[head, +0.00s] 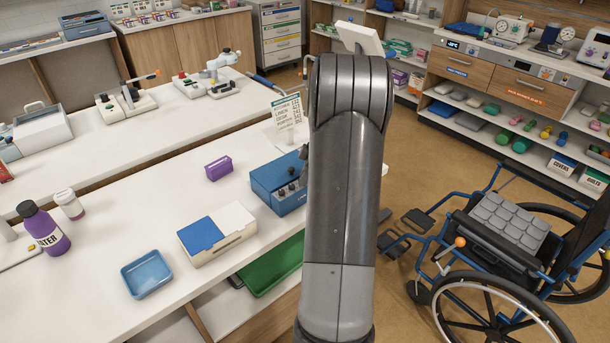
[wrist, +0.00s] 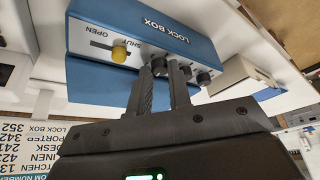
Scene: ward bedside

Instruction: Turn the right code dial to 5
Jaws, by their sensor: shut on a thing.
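The blue lock box (head: 272,196) stands on the white counter; my arm hides its right part in the head view. In the wrist view the lock box (wrist: 90,84) shows a yellow knob (wrist: 119,54) by the words SHUT and OPEN, and a row of dark dials. My gripper (wrist: 168,66) is shut on the right code dial (wrist: 159,66), the one nearest the yellow knob. Another dial (wrist: 204,77) stands clear beside the fingers. I cannot read the dial's number.
A printed number card (head: 289,111) stands behind the box. A blue-and-white box (head: 218,233), a purple holder (head: 218,168) and a blue tray (head: 147,273) are nearby on the counter. A wheelchair (head: 490,250) stands on the floor at right.

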